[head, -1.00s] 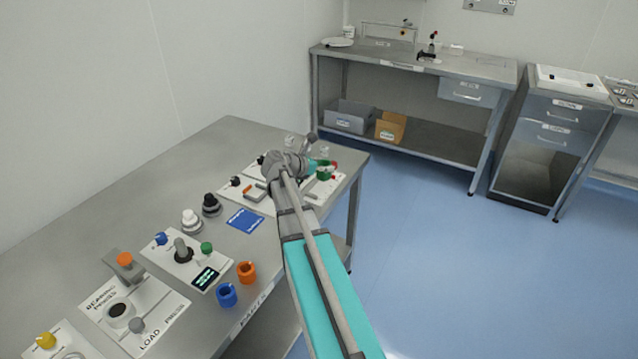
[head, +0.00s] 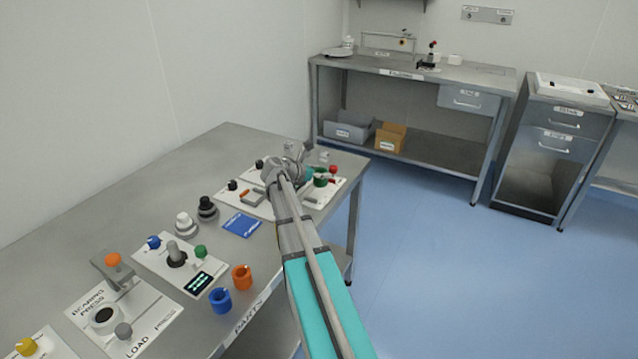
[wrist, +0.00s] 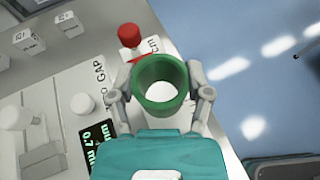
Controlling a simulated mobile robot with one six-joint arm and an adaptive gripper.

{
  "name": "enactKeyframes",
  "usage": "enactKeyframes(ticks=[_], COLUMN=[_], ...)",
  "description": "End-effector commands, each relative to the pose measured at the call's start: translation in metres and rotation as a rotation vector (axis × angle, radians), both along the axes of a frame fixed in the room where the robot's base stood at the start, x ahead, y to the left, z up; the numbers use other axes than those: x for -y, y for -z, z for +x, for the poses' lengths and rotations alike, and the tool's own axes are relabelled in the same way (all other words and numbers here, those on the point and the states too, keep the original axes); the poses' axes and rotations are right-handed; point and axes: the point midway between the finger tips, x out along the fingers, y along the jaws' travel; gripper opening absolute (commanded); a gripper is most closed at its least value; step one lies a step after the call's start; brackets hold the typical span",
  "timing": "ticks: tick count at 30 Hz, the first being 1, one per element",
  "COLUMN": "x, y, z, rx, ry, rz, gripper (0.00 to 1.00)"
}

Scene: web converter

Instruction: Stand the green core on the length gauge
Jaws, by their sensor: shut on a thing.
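The green core (wrist: 160,83) is a short hollow ring, seen end-on in the wrist view. My gripper (wrist: 160,92) is shut on it, with one finger on each side. In the head view the green core (head: 320,181) shows just right of my wrist, over the back white panel. I cannot read a length gauge label. A nearer white panel (head: 150,262) carries a grey upright post (head: 175,255) on a dark base, a blue knob, a green knob and a lit display (head: 198,284). It may be the gauge.
The back panel has a red knob (wrist: 129,36) and a display (wrist: 98,140). Blue (head: 220,300) and orange (head: 242,277) cores stand at the bench's front edge.

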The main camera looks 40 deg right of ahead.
Motion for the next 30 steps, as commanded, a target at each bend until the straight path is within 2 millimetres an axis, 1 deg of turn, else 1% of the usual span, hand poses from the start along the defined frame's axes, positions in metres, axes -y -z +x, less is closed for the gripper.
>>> enactKeyframes(ticks=[4,8,11,18,21,30], x=[0.0,0.002,0.005,0.003,0.003,0.003], y=[0.001,0.007,0.014,0.034,0.039,0.04], z=[0.001,0.004,0.009,0.007,0.007,0.008], rx=[0.0,0.0,0.0,0.0,0.0,0.0], ry=[0.0,0.0,0.0,-0.001,-0.001,-0.001], rz=[0.0,0.0,0.0,0.0,0.0,0.0], gripper=[0.2,0.2,0.2,0.2,0.2,0.2])
